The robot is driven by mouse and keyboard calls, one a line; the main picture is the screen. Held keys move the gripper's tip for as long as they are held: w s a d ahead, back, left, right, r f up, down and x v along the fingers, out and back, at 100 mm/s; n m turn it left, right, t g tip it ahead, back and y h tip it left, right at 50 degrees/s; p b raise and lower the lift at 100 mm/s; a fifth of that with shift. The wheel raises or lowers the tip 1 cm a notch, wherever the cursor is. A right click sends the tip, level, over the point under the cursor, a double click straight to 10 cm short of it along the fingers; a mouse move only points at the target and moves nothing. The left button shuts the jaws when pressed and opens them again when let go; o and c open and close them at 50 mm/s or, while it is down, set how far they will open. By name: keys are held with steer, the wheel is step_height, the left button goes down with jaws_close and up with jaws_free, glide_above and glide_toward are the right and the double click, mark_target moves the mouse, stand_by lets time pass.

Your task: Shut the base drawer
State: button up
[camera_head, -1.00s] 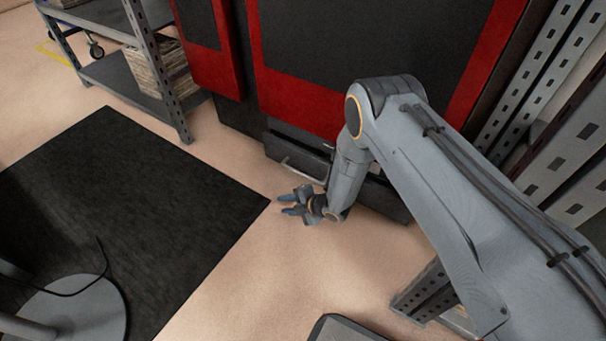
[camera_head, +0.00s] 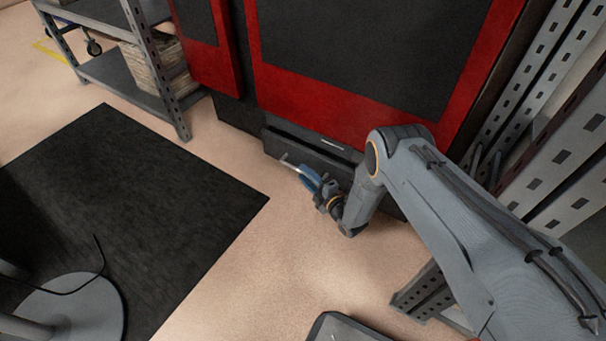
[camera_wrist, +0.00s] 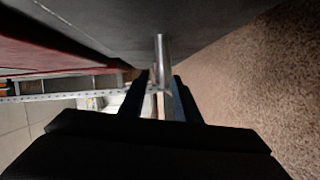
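The base drawer (camera_head: 318,153) is a dark grey front low in the red and black machine. A dark gap shows above its top edge, so it appears to stand a little out. Its silver bar handle (camera_head: 289,161) runs along the front and also shows in the wrist view (camera_wrist: 162,58). My gripper (camera_head: 308,177) has blue fingers and is at the handle, in front of the drawer. In the wrist view the bar's end lies in line between my two dark fingers (camera_wrist: 163,90). Whether they touch or grip it is unclear.
A grey shelf rack (camera_head: 162,95) stands left of the machine, and perforated metal racking (camera_head: 545,130) stands close on the right. A black mat (camera_head: 130,200) covers the floor at left. Bare floor (camera_head: 270,245) lies in front of the drawer. A grey tray-like object (camera_head: 345,328) is at the bottom edge.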

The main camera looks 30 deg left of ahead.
mark_target(310, 165)
steer(key=shift+b+x, duration=0.3)
steer(key=shift+x, duration=0.75)
jaws_close()
steer(key=w+b, duration=0.2)
steer(key=w, duration=0.2)
steer(key=shift+w+d, duration=0.15)
steer(key=shift+w, duration=0.1)
jaws_free()
